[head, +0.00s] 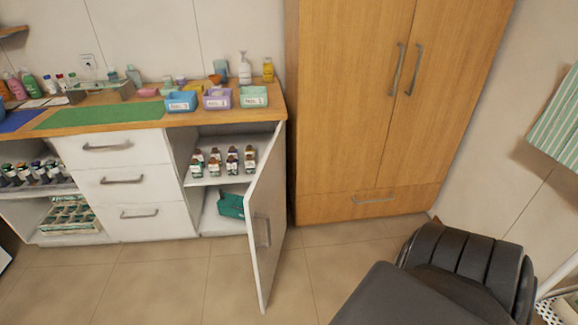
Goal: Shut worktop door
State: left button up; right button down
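The worktop door (265,222) is a white cabinet door under the right end of the wooden worktop (140,113). It stands wide open, swung out toward me from hinges on the cabinet's right side. Inside the open cabinet, small bottles (223,160) stand on the shelf, and a green box (231,205) lies in the lower compartment. Neither of my grippers is in the head view.
White drawers (128,183) sit left of the open compartment. A tall wooden wardrobe (362,105) stands right of it. A black padded chair (450,270) fills the lower right. The tiled floor (170,275) before the drawers is clear. Boxes and bottles stand on the worktop.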

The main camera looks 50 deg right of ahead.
aim_at(265, 201)
jog(key=z, duration=1.35)
jog(key=i, duration=1)
jog(key=u, duration=1.45)
jog(key=k, duration=0.7)
jog(key=z, duration=0.7)
